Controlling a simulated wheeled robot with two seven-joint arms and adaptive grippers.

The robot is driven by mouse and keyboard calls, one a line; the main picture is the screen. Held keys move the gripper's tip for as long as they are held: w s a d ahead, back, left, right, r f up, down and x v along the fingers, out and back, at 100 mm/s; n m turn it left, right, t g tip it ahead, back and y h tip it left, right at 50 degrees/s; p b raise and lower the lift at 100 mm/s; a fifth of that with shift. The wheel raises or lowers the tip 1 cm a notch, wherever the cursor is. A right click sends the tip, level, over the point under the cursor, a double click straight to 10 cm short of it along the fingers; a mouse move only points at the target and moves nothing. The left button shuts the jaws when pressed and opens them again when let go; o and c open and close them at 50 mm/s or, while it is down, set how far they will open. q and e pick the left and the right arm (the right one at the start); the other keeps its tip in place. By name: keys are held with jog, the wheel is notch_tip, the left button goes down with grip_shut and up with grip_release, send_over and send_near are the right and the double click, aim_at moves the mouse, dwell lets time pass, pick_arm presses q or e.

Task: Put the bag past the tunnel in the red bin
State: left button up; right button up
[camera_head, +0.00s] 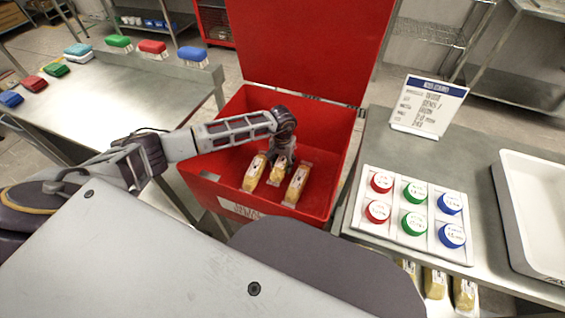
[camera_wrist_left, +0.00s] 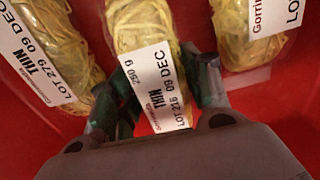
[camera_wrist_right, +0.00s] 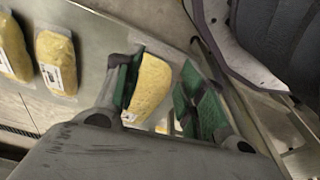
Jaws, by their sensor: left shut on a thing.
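The red bin (camera_head: 225,128) stands open with its lid raised at the back. My left gripper (camera_head: 282,160) reaches down into it, shut on a yellow bag (camera_head: 277,174) with a white label. In the left wrist view this bag (camera_wrist_left: 140,28) is between the fingers; its label reads THIN, 250 g, LOT 215, 09 DEC. Two similar bags lie in the bin, one to the left (camera_head: 254,173) and one to the right (camera_head: 297,184). My right gripper (camera_wrist_right: 157,95) shows only in its wrist view, open, with a yellow bag (camera_wrist_right: 150,85) seen between its fingers. I cannot make out the tunnel.
More bags (camera_head: 464,291) lie below the right-hand steel table (camera_head: 385,150). On that table are a panel of coloured discs (camera_head: 396,199), a sign (camera_head: 428,104) and a white tray (camera_head: 510,210). Coloured brushes (camera_head: 118,43) lie on the left table (camera_head: 120,92).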

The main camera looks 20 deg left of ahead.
aim_at(283, 159)
pick_arm(q)
jog(key=o, duration=1.3)
pick_arm(e)
jog(key=shift+w+a+r, duration=0.1)
jog(key=shift+w+r, duration=0.4)
jog(key=shift+r, duration=0.1)
jog(key=shift+s+f, duration=0.2)
pick_arm(q)
jog(key=shift+r, duration=0.25)
notch_tip(283, 159, up, 10)
jog(key=shift+r+p, duration=0.2)
jog(key=shift+p, duration=0.5)
jog(key=shift+r, duration=0.65)
pick_arm(e)
jog(key=shift+t, duration=0.3)
jog(key=f, duration=0.1)
jog(key=d+f, duration=0.1)
jog(key=f, duration=0.2)
jog(key=shift+s+d+f, duration=0.1)
jog(key=shift+s+d, duration=0.1)
jog(key=shift+d, duration=0.1)
jog(key=shift+s, duration=0.1)
